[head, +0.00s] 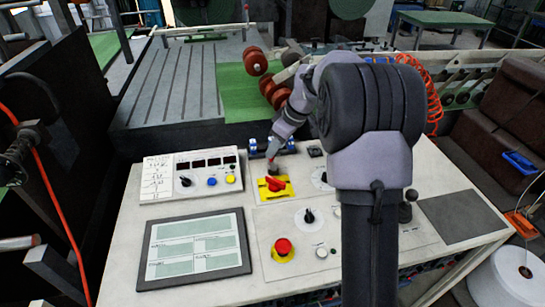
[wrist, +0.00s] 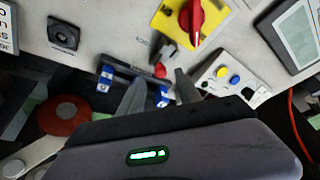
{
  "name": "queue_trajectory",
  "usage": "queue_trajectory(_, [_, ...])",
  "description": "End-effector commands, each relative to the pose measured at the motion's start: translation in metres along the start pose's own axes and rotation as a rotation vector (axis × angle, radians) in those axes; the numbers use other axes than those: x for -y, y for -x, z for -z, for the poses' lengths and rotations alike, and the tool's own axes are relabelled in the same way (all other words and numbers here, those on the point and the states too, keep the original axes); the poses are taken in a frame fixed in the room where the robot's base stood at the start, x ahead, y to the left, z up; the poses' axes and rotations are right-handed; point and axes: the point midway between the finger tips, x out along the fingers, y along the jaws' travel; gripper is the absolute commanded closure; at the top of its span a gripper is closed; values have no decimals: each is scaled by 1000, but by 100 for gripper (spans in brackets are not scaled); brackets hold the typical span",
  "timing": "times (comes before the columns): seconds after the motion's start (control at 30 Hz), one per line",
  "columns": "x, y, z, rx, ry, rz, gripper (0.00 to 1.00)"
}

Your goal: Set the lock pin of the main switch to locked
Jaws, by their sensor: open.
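The main switch is a red rotary handle (head: 275,184) on a yellow plate (head: 286,194) on the pale console. In the wrist view, the red handle (wrist: 187,22) is at the top, on its yellow plate (wrist: 212,12). A small red-tipped piece (wrist: 160,70), which looks like the lock pin, shows beside the plate's lower edge with a dark grey part near it. Whether it is set locked I cannot tell. My gripper (head: 270,167) is just behind the switch. In the wrist view its open fingers (wrist: 160,84) stand either side of the red tip, apparently without holding it.
Blue clips (head: 262,145) on a dark rail stand behind the switch. A button panel (head: 190,176) and a screen (head: 195,248) are to the left. A red stop button (head: 283,247) and a black knob (head: 309,216) are in front.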

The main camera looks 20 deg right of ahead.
Motion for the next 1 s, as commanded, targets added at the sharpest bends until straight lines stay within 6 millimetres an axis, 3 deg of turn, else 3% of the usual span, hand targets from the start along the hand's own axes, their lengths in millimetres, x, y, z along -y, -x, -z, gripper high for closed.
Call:
queue_trajectory(0.03, [0,-12,-1,0,1,0,59])
queue_trajectory(0.17, [0,-27,0,0,-1,0,59])
queue_trajectory(0.47, [0,-30,1,-1,-1,-1,59])
queue_trajectory(0.7, [0,-30,0,-1,-1,-1,100])
queue_trajectory(1.0, [0,-30,0,-1,-1,-1,100])
